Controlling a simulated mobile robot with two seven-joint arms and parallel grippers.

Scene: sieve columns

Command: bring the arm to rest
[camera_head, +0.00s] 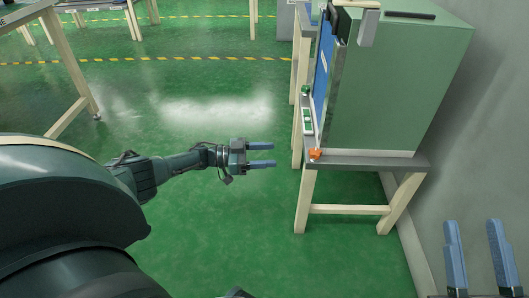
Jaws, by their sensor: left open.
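My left gripper (272,154) reaches in from the left on my dark green-grey arm, which is stretched out over the green floor. Its two blue-grey fingers point right and are apart, with nothing between them. It hangs in free air in the picture, left of the table legs. My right gripper (472,223) is at the bottom right. Its two blue fingers point up the picture and are apart, with nothing between them. The rest of my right arm is out of view.
A large green cabinet (405,85) stands on a table (378,163) with pale legs, right of my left gripper. An orange item (315,154) is at the table's corner. A grey wall (470,140) borders the right. Open green floor (220,110) lies ahead, with striped floor lines.

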